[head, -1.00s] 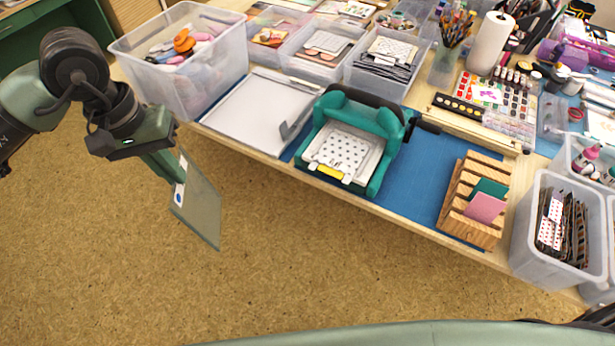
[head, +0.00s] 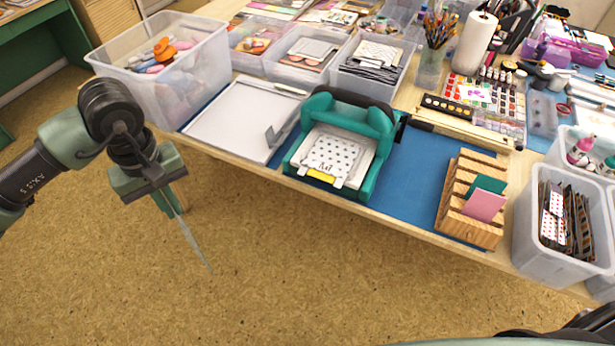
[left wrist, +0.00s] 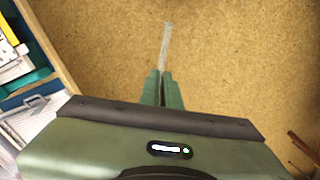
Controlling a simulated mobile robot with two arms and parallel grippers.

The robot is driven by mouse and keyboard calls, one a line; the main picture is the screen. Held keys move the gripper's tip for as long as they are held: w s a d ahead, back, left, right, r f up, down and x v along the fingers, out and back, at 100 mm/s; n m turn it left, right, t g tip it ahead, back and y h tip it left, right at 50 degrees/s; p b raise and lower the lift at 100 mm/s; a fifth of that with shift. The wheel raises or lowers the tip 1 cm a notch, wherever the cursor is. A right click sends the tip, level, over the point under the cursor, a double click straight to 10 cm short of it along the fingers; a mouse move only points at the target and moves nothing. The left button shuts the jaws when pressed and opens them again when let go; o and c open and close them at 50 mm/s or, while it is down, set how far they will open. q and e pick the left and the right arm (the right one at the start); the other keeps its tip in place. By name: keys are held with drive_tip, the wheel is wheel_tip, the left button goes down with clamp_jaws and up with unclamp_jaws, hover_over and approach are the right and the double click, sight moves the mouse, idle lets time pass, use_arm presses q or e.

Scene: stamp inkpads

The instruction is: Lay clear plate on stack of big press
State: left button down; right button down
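My left gripper (head: 172,206) is shut on the clear plate (head: 193,238). It holds the plate in the air over the floor, in front of the table and left of the press. The plate shows nearly edge-on in the head view. In the left wrist view the plate (left wrist: 166,42) sticks out as a thin strip from between the closed fingers (left wrist: 161,88). The big teal press (head: 342,145) stands on the blue mat, with a white stack (head: 332,152) of dotted sheet and plates on its bed. My right gripper does not show.
A white tray or board (head: 240,118) lies left of the press. A wooden rack (head: 470,200) with cards stands to the right. Blue mat between press and rack is bare.

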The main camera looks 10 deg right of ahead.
use_arm(q)
drive_tip(key=s+d+f+n+g+h, duration=0.1)
drive_tip(key=d+f+n+g+h, duration=0.65)
drive_tip(key=n, duration=1.65)
drive_tip(key=s+a+f+n+t+h, duration=0.1)
drive_tip(key=f+n+t, duration=0.2)
drive_tip(key=n+t, duration=0.4)
drive_tip(key=s+a+f+n+t+h, duration=0.1)
drive_tip(key=s+f+n+t, duration=0.1)
drive_tip(key=n+t, duration=0.6)
drive_tip(key=shift+s+f+t+h, duration=0.25)
drive_tip(key=shift+f+t+h, duration=0.1)
drive_tip(key=shift+f+t, duration=0.45)
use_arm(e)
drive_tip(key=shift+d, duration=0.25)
